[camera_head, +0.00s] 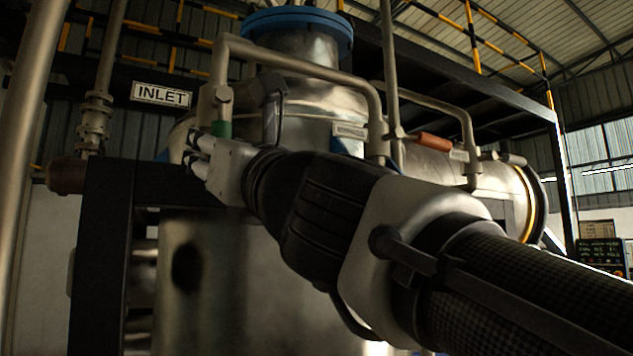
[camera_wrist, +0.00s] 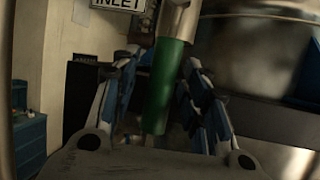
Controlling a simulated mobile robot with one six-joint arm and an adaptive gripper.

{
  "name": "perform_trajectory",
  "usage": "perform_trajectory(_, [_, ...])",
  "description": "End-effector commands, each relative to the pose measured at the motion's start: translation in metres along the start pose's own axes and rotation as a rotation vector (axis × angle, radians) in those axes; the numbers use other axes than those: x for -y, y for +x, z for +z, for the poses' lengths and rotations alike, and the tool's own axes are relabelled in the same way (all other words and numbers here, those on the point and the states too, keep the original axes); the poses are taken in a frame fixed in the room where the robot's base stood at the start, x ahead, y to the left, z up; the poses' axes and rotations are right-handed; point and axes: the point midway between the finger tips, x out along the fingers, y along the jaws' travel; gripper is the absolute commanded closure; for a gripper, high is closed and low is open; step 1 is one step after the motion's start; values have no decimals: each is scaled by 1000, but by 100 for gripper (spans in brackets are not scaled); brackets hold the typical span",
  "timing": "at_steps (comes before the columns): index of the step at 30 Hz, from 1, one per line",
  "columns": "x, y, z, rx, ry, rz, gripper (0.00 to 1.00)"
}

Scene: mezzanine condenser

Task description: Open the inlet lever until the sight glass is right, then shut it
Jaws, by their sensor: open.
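The inlet lever has a green grip (camera_head: 222,129) below a metal valve on the pipe, beside the INLET sign (camera_head: 161,94). In the wrist view the green grip (camera_wrist: 166,85) hangs down, slightly tilted, between the fingers. My gripper (camera_head: 196,152) is at the lever, partly hiding it in the head view. In the wrist view my gripper (camera_wrist: 162,75) is open, with one finger on each side of the grip; I cannot tell whether either touches it. I cannot make out a sight glass or its level for certain.
A large metal vessel (camera_head: 225,290) stands behind my arm, with a dark oval patch on its front. Bent pipes (camera_head: 300,60) run over it. An orange handle (camera_head: 435,141) lies to the right. A dark frame post (camera_head: 100,260) stands at the left.

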Motion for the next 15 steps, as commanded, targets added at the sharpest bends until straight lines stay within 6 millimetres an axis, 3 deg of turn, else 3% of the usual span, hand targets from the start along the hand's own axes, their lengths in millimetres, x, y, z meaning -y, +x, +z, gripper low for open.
perform_trajectory(9, [0, -4, 1, 1, -2, -1, 58])
perform_trajectory(15, [0, -34, 2, 3, -2, -2, 58])
